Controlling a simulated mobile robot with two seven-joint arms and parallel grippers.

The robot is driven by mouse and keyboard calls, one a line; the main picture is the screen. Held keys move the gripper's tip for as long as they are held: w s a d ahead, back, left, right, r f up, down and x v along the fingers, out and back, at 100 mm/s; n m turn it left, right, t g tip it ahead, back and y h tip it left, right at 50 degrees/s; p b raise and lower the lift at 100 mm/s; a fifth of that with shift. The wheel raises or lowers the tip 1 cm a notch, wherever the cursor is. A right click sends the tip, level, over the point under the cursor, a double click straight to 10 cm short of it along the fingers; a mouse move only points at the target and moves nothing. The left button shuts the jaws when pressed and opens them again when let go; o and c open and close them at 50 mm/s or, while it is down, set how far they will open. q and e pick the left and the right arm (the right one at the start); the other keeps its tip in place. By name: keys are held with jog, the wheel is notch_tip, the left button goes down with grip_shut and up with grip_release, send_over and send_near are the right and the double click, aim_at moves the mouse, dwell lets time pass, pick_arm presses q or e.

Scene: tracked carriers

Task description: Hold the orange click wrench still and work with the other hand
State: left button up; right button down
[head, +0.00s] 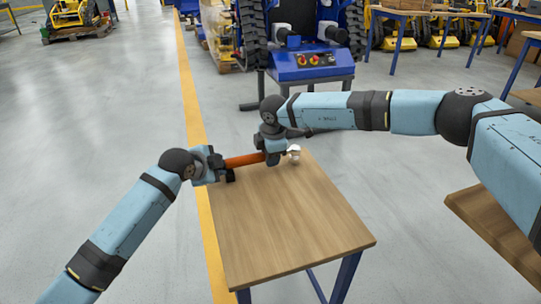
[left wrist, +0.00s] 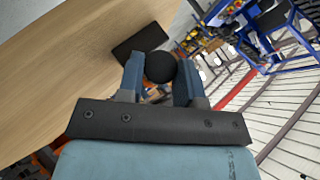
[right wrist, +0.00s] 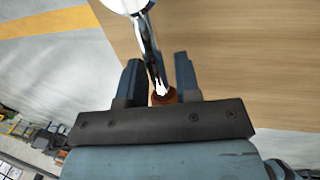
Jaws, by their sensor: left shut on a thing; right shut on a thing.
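The click wrench (head: 244,160) has an orange handle and lies roughly level over the far part of the wooden table. My left gripper (head: 222,170) is shut on its handle at the left end. In the left wrist view the wrench's round black end (left wrist: 160,67) shows between the fingers. My right gripper (head: 272,154) is shut on the wrench near its head end. In the right wrist view a shiny metal shaft (right wrist: 148,50) and a bit of orange show between the fingers. The pale wrench head (head: 294,151) sticks out to the right. Whether the wrench touches the table is unclear.
The wooden table (head: 290,225) is bare in its middle and front. A blue tracked machine (head: 305,62) stands behind it. Another wooden surface (head: 490,222) is at the right. A yellow floor line (head: 190,90) runs past the left side, with open floor beyond.

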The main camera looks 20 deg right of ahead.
pick_arm(q)
jog(key=o, duration=0.6)
jog(key=shift+f, duration=0.25)
jog(key=shift+v, duration=2.55)
jog(key=shift+w, duration=0.3)
jog(key=w+r+n+g, duration=0.2)
jog(key=w+n+g, duration=0.15)
jog(key=g, duration=0.55)
jog(key=shift+x, duration=2.6)
